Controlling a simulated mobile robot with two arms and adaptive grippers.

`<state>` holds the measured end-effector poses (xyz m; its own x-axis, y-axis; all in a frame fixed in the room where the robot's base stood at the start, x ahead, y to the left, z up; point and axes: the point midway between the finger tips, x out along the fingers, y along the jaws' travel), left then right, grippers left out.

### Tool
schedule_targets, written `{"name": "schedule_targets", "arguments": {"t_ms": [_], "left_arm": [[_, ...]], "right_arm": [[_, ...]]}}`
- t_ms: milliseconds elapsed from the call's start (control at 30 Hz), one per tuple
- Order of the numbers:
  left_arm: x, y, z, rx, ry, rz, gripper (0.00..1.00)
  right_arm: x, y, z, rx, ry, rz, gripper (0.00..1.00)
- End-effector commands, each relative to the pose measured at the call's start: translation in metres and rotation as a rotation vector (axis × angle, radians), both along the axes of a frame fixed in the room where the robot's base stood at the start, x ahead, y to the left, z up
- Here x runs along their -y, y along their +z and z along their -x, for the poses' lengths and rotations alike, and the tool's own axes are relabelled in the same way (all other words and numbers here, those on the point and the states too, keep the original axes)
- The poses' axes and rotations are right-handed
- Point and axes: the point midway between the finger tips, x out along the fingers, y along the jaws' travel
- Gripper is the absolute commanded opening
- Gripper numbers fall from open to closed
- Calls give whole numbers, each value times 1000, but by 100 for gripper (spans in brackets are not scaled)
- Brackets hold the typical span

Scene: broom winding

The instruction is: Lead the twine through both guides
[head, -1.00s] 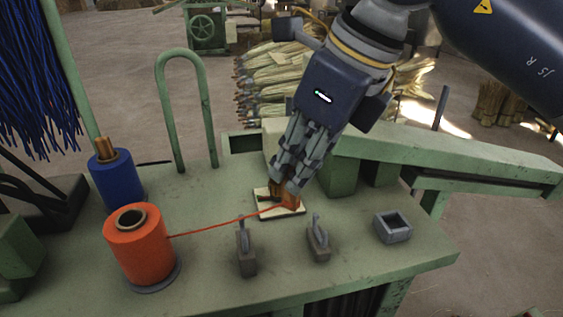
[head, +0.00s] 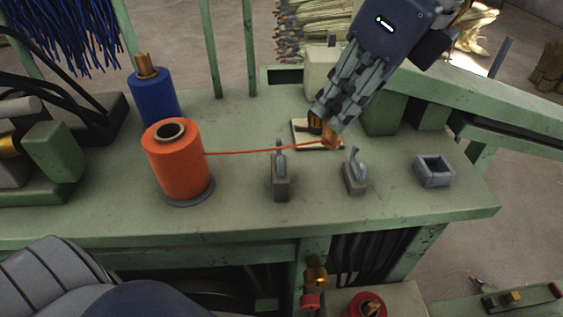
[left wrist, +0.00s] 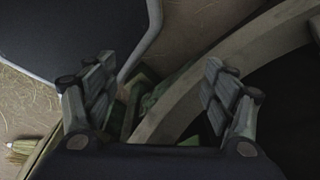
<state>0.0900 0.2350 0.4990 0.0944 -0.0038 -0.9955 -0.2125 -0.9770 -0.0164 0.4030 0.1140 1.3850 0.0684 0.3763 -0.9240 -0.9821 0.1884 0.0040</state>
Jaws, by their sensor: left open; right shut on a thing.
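An orange twine spool (head: 180,165) stands on the green bench. The orange twine (head: 255,152) runs taut from it to the right, up to an orange-brown end piece (head: 330,137). My right gripper (head: 332,122) is shut on that end piece, over a small pale plate. Two grey guides stand on the bench: the left guide (head: 280,175) and the right guide (head: 355,172). The twine passes at the left guide's upper part; I cannot tell whether it is inside or behind. The right guide is clear of the twine. My left gripper (left wrist: 157,95) is open and empty in the left wrist view.
A blue spool (head: 154,98) stands behind the orange one. A square grey holder (head: 434,170) sits right of the guides. The pale plate (head: 302,131) lies under my right gripper. Green upright bars rise at the back. The bench front is clear.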

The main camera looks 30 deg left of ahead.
Motion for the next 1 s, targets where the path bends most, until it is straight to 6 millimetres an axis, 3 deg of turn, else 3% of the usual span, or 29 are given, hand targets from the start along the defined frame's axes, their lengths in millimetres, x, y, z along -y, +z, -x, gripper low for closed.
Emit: {"name": "schedule_targets", "arguments": {"t_ms": [300,700,1000], "left_arm": [[0,-20,1,-2,-1,-1,77],[0,-5,2,-4,-1,-1,77],[0,-6,2,-4,-1,-1,77]], "right_arm": [[0,-22,0,0,0,0,0],[0,0,0,0,1,0,0],[1,-1,-1,0,0,0,0]]}}
